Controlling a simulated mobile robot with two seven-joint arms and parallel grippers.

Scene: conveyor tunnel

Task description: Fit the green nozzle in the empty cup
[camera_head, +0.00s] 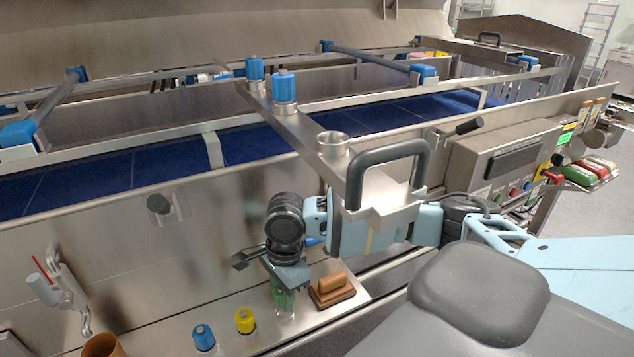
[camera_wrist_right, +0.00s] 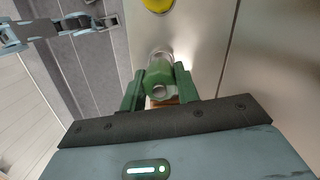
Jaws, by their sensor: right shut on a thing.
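The green nozzle (camera_wrist_right: 158,76) is between the green fingers of my right gripper (camera_wrist_right: 160,88), which is shut on it. In the head view my right gripper (camera_head: 284,298) points down at the low steel shelf, and its fingers mostly hide the nozzle. I cannot tell whether the nozzle touches the shelf. The empty cup (camera_head: 333,144) is a short open steel ring on the crossbar, above and to the right of my gripper, behind the dark handle. Two blue nozzles (camera_head: 284,87) (camera_head: 254,69) stand farther back on the same bar. My left gripper is not seen.
On the shelf a yellow nozzle (camera_head: 244,320) and a blue nozzle (camera_head: 203,337) stand left of my gripper, and a brown brush (camera_head: 332,288) lies right of it. A dark looped handle (camera_head: 388,170) rises by the cup. A pipe valve (camera_head: 65,288) juts out at left.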

